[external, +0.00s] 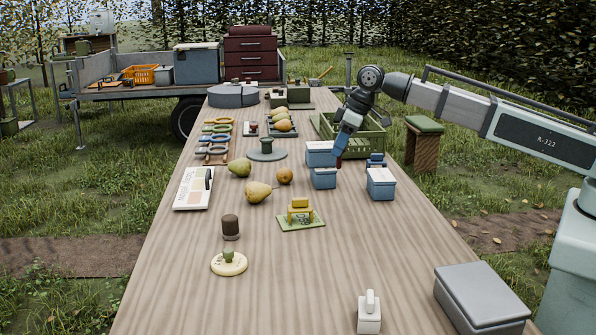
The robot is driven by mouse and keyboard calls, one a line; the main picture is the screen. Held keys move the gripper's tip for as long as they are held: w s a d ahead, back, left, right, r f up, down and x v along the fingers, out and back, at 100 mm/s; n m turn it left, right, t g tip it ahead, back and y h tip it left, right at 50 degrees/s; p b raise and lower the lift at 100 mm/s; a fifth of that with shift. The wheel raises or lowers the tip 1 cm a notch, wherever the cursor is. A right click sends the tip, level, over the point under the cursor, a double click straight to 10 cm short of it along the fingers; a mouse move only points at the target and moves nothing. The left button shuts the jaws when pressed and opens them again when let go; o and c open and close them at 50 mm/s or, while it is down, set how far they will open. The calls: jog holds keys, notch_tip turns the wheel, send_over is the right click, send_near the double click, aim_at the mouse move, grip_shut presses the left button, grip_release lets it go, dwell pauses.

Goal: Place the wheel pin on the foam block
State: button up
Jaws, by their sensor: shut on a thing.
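My gripper (340,157) points down among the blue boxes right of the table's middle. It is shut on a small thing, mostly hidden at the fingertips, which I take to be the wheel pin. Something dark red shows at the tips, but I cannot tell whether it is the pin or part of the fingers. I cannot pick out the foam block with certainty. The tips appear just above or beside the small blue box (323,178); contact cannot be told.
More blue boxes (381,184) stand close by, with a green crate (372,141) behind. Pears (257,192), a yellow piece on a green pad (301,209) and a brown cylinder (230,225) lie left and nearer. A grey box (482,298) stands front right.

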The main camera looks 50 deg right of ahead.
notch_tip(320, 180, up, 10)
jog(key=shift+w+r, duration=0.1)
jog(key=w+d, duration=2)
jog(key=w, duration=0.3)
jog(key=shift+s+a+f, duration=0.1)
jog(key=shift+s+f, duration=0.05)
jog(key=shift+f, duration=3.75)
jog(key=shift+s+a+f, duration=0.1)
jog(key=shift+f, duration=3.75)
jog(key=shift+f, duration=0.1)
jog(key=o, duration=1.1)
jog(key=shift+c, duration=0.2)
